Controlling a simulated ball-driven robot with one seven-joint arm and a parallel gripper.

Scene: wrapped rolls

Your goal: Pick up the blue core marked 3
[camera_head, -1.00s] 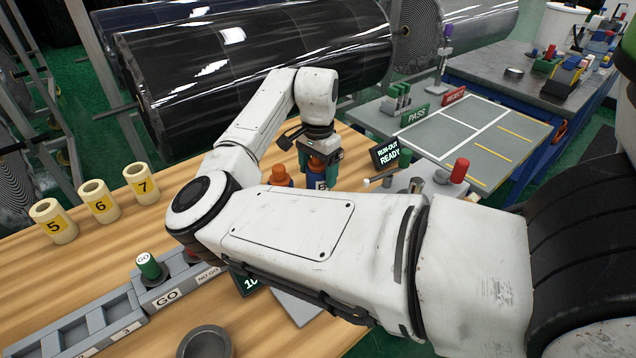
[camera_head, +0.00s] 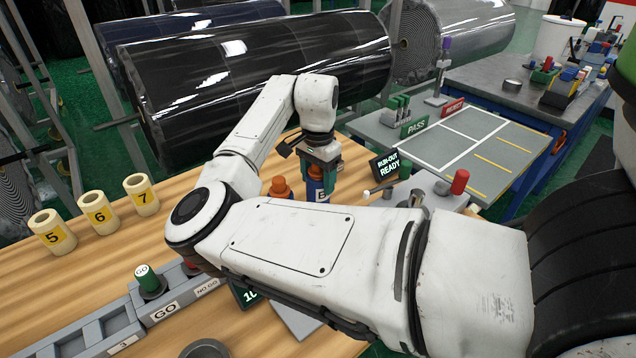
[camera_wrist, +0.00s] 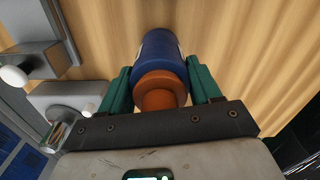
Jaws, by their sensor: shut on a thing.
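A blue core with an orange stepped end (camera_wrist: 158,60) is between the two green fingers of my gripper (camera_wrist: 158,90) in the wrist view. The fingers are shut on it from both sides. In the head view my gripper (camera_head: 320,170) points down onto the same blue core (camera_head: 321,187), which is upright over the wooden table. A pale label with a dark mark shows low on the core, but I cannot read a 3. My forearm hides its lower end, so I cannot tell whether it touches the table.
An orange-topped piece (camera_head: 280,187) stands close left of the held core. Cream cores marked 5 (camera_head: 48,236), 6 (camera_head: 97,216) and 7 (camera_head: 140,194) stand at the left. A grey GO/NO GO rack (camera_head: 120,318) lies in front. Large black wrapped rolls (camera_head: 260,80) lie behind.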

